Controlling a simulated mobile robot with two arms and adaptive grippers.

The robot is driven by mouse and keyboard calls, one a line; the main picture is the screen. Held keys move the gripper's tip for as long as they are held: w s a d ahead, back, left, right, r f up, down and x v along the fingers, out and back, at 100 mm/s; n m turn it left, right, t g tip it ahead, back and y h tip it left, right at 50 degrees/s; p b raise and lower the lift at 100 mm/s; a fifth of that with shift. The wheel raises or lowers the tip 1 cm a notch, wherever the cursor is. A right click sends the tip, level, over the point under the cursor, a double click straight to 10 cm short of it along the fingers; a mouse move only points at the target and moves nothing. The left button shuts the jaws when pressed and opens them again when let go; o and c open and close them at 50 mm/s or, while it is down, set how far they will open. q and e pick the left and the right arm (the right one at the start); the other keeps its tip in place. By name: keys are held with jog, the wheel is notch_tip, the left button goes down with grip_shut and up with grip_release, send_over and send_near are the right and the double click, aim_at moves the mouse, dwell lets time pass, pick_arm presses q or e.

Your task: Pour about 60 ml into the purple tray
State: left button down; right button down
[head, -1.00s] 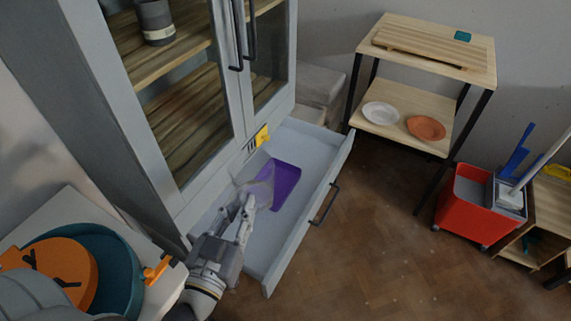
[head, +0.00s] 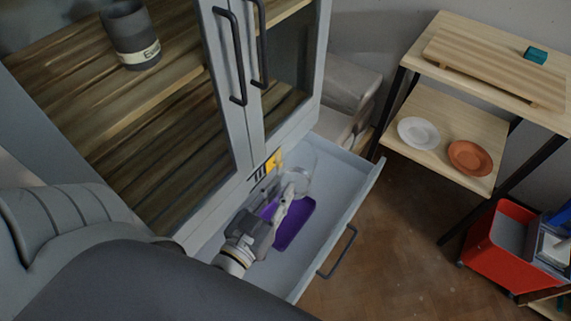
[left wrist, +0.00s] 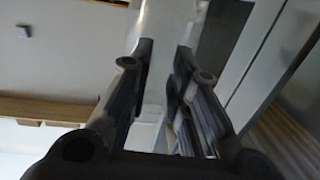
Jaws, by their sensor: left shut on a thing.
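The purple tray (head: 293,224) lies in the open drawer (head: 325,235) below the cabinet. My left gripper (head: 287,194) is over the drawer, at the tray's far end, shut on a clear see-through vessel (head: 298,181). In the left wrist view the fingers (left wrist: 160,72) stand on either side of the clear vessel (left wrist: 181,22). The vessel's tilt and any liquid in it cannot be made out. The gripper hides part of the tray. My right gripper is not in view.
The grey cabinet, with dark door handles (head: 231,57), rises just behind the drawer; a dark cup (head: 131,36) stands inside it. A wooden shelf unit (head: 440,105) with a white plate (head: 418,133) and an orange plate (head: 470,158) stands right. A red bucket (head: 497,262) is at lower right.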

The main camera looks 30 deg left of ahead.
pick_arm(q)
jog(key=s+a+f+m+h+p, duration=0.1)
jog(key=s+a+f+p, duration=0.1)
jog(key=s+a+f, duration=0.2)
jog(key=s+a+f+m+h+p, duration=0.1)
jog(key=s+a+f, duration=0.3)
jog(key=s, duration=0.5)
jog(key=shift+a+f+h+p, duration=0.2)
jog(key=shift+h+p, duration=0.2)
jog(key=shift+h, duration=0.1)
jog(key=shift+w+f, duration=0.1)
